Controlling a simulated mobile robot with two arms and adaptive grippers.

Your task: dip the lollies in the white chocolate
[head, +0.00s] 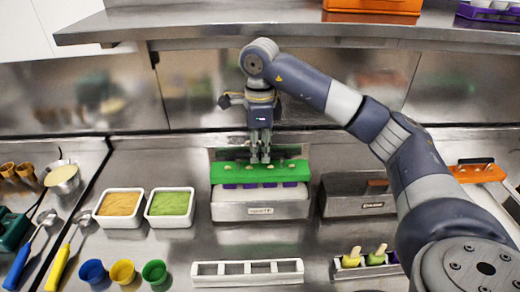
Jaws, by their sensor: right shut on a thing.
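My left gripper is not in view.
Tubs with orange (119,203) and green (170,203) contents stand left of the container. A steel box (357,204) stands close on its right. A white slotted rack (247,281) and coloured cups (123,272) are in front. A shelf (220,25) overhangs the back.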

